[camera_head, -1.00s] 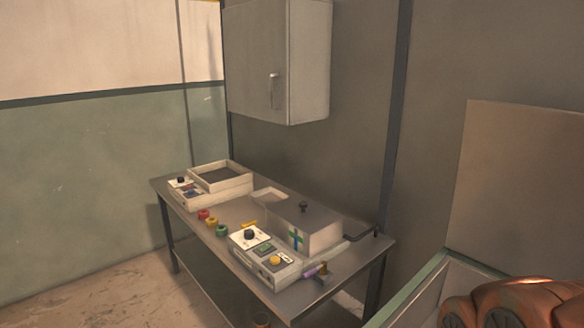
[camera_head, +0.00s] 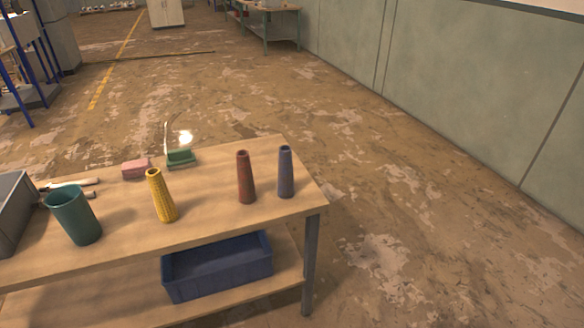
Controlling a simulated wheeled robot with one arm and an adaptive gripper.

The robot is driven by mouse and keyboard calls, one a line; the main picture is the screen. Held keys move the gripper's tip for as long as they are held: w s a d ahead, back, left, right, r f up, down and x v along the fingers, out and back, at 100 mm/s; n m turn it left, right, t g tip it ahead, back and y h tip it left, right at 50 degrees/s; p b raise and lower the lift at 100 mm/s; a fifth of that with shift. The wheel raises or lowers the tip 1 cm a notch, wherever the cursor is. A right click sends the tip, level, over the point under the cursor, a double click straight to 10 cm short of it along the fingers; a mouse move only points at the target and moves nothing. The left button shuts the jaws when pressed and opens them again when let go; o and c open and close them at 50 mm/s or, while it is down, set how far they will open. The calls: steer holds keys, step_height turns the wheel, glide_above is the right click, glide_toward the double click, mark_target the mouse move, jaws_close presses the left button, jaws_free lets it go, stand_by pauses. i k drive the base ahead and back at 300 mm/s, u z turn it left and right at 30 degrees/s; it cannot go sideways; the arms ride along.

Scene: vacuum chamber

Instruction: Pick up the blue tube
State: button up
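The blue tube (camera_head: 286,173) is a slim, tapered, dull blue piece. It stands upright near the right end of a wooden table (camera_head: 225,222). A red tube (camera_head: 245,177) stands upright just left of it, with a small gap between them. A yellow tube (camera_head: 161,196) stands further left and looks slightly tilted. My gripper is not in view, so its state does not show.
A green cup (camera_head: 75,215), a pink block (camera_head: 136,168), a green block (camera_head: 181,158) and a grey bin (camera_head: 12,212) are on the table. A blue crate (camera_head: 218,267) sits on the lower shelf. The floor right of the table is clear.

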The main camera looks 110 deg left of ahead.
mark_target(286, 185)
steer(key=u, duration=1.25)
steer(key=i, duration=0.3)
steer(key=u, duration=4.5)
steer(key=i, duration=1.8)
steer(key=z, duration=1.15)
